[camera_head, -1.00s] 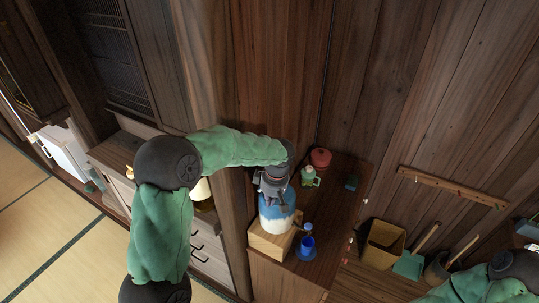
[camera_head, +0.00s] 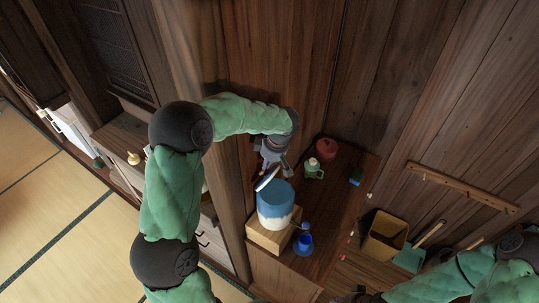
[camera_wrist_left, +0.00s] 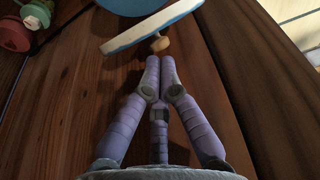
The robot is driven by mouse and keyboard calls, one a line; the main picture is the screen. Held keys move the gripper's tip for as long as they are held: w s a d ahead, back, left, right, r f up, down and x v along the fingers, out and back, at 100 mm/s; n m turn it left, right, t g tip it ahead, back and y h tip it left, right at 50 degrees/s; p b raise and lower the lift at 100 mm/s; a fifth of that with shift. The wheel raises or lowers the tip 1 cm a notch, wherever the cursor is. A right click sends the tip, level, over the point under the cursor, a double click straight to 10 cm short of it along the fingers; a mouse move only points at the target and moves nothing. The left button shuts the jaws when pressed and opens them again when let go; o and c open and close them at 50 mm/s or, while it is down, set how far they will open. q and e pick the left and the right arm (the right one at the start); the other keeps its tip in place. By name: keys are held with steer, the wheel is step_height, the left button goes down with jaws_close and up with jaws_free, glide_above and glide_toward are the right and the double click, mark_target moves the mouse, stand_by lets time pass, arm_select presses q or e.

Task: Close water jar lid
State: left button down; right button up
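The water jar (camera_head: 275,208), blue above and white below, stands on a wooden block on the cabinet. Its lid (camera_head: 267,179), a pale disc, is tilted up on edge at the jar's back left rim. In the left wrist view the lid (camera_wrist_left: 135,32) shows edge-on, with its small tan knob (camera_wrist_left: 160,43) facing my fingers. My left gripper (camera_head: 270,168) is behind the lid. Its fingertips (camera_wrist_left: 160,66) are together just short of the knob, with nothing seen between them. A dark shape at the bottom edge may be my right gripper (camera_head: 358,296); its fingers are unclear.
The wooden block (camera_head: 268,238) sits near the cabinet's front. A blue bottle (camera_head: 304,243) stands right of it. A green-and-white cup (camera_head: 313,170), a red pot (camera_head: 326,149) and a small blue item (camera_head: 356,176) stand behind. A wood wall closes the back.

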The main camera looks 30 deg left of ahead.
mark_target(262, 173)
arm_select(q)
steer(key=x, duration=0.2)
steer(key=shift+s+a+f, duration=0.1)
steer(key=shift+s+f, duration=0.15)
steer(key=shift+w+f, duration=0.15)
steer(key=shift+f, duration=0.1)
